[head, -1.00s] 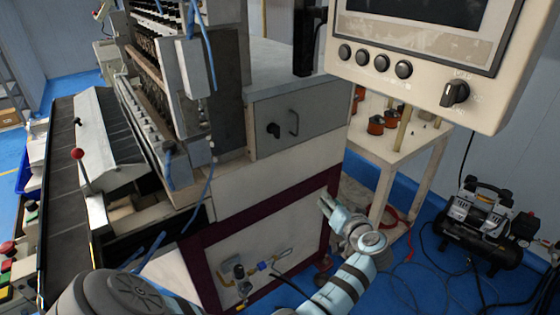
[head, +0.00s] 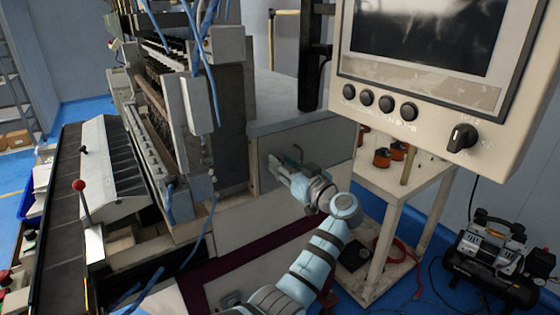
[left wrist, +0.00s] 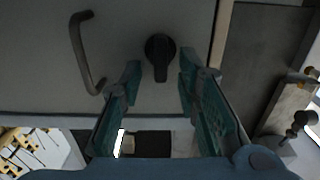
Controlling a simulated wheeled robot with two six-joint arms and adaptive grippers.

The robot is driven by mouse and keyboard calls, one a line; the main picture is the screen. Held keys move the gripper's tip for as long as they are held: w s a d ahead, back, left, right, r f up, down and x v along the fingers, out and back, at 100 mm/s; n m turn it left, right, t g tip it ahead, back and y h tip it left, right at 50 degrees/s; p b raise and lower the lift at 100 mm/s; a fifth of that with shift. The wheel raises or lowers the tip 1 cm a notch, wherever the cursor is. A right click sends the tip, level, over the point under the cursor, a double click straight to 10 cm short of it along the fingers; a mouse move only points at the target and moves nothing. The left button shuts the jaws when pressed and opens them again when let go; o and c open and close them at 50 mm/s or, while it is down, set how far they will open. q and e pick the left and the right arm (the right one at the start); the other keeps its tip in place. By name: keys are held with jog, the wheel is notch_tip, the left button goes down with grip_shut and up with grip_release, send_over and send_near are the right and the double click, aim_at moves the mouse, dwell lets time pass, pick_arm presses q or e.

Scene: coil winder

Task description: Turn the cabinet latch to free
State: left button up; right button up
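The cabinet latch (left wrist: 160,55) is a dark knob with a short lever on the grey cabinet door (left wrist: 205,20). In the left wrist view its lever points down, toward the space between my fingertips. My left gripper (left wrist: 160,75) is open, with one teal finger on each side of the lever's end; I see gaps on both sides and no clear contact. In the head view my left gripper (head: 277,168) is up against the door front and hides most or all of the latch. My right gripper is not in view.
A bent door handle (left wrist: 85,52) stands close to the latch; it also shows in the head view (head: 298,153). A control panel (head: 425,95) hangs at the upper right. A white table (head: 385,180) with copper coils stands right of the cabinet, and a compressor (head: 492,258) is on the floor.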

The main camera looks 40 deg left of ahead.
pick_arm(q)
jog(key=shift+s, duration=0.1)
grip_shut()
jog(key=shift+m, duration=0.3)
jog(key=shift+w+d+f+m+p, duration=0.1)
jog(key=shift+w+f+m+p, duration=0.4)
jog(key=shift+m, duration=2.4)
jog(key=shift+w+d+f+m+p, duration=0.15)
jog(key=shift+m+p, duration=0.7)
jog(key=shift+m, duration=2.05)
jog(key=shift+w+d+f+m+p, duration=0.15)
jog(key=shift+m+p, duration=0.5)
jog(key=shift+m, duration=2.25)
jog(key=shift+f, duration=0.1)
